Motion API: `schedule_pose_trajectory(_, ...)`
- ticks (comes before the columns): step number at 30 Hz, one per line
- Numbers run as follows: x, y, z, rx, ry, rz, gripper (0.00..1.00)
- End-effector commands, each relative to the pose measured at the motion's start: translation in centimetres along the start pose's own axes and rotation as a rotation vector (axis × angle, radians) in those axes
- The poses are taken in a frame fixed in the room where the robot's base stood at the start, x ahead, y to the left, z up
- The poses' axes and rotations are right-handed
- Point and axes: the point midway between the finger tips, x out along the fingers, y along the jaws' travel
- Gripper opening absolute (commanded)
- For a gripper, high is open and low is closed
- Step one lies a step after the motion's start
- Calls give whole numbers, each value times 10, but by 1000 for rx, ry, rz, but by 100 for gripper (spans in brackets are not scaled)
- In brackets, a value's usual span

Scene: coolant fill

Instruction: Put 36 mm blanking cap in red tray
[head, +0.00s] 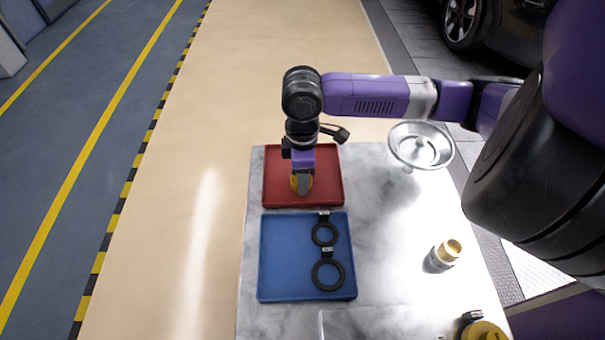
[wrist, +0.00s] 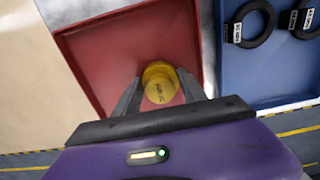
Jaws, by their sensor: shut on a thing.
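My gripper (head: 302,187) is over the red tray (head: 277,192), pointing down. It is shut on a yellow blanking cap (head: 294,183), whose edge shows beside the fingers in the head view. In the wrist view the cap (wrist: 159,84) sits between the two fingertips (wrist: 158,92), its label too small to read surely. The red tray also shows in the wrist view (wrist: 100,55), with the cap inside its outline. I cannot tell whether the cap touches the tray floor. No other thing shows in the red tray.
A blue tray (head: 285,255) adjoins the red one, holding two black rings (head: 328,274) with tags. A silver funnel-like dish (head: 420,147), a brass-coloured fitting (head: 446,254) and a yellow cap-like part (head: 483,331) stand on the marbled table (head: 390,275) to the right.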

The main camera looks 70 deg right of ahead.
Motion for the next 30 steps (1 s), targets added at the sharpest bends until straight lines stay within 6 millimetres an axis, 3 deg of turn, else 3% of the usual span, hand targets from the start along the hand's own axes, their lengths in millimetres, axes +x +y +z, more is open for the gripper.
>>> schedule_pose_trajectory(1, 1, 0, 0, 0, 0, 0, 53)
schedule_pose_trajectory(4, 1, 0, 0, 0, 0, 0, 71)
schedule_pose_trajectory(17, -7, 0, 0, 0, 0, 1, 71)
schedule_pose_trajectory(30, -90, 0, 0, -2, 1, 3, 71)
